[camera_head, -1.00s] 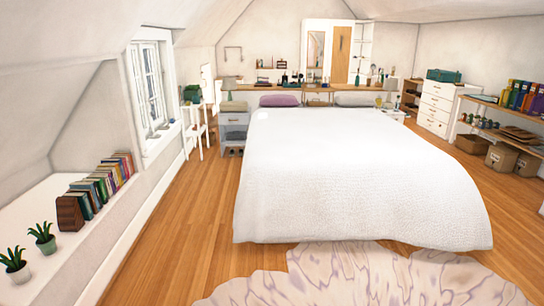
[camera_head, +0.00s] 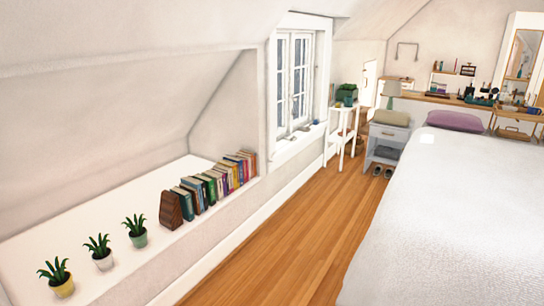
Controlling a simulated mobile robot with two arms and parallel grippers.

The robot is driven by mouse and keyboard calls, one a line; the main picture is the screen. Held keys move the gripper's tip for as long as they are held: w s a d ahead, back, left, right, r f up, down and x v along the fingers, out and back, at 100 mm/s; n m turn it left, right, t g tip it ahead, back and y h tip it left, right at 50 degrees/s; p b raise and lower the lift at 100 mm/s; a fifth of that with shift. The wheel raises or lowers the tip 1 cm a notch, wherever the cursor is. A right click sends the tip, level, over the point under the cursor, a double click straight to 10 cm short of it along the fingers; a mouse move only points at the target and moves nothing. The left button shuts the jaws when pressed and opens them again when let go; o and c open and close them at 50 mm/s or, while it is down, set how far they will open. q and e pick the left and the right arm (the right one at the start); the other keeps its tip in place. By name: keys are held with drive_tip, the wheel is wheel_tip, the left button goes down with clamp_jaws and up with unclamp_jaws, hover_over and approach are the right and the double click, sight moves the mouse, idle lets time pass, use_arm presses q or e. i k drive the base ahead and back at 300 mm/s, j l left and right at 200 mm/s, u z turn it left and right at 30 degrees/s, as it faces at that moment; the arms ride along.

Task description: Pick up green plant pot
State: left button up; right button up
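Three small potted plants stand in a row on the white ledge at the lower left. The green plant pot (camera_head: 138,239) is the one nearest the books, with a spiky plant in it. A white pot (camera_head: 103,261) stands to its left, and a yellow pot (camera_head: 64,287) stands furthest left. All three are upright and apart from each other. Neither of my grippers shows in this view.
A row of books with a brown bookend (camera_head: 171,210) stands on the ledge (camera_head: 95,219) just right of the green pot. The wooden floor (camera_head: 262,262) is clear between the ledge and the bed (camera_head: 445,225). The sloped ceiling hangs low over the ledge.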

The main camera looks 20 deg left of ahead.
sight(138, 233)
drive_tip(key=i+j+u, duration=0.1)
drive_tip(key=i+u, duration=1)
drive_tip(key=k+l, duration=0.05)
drive_tip(key=k, duration=0.05)
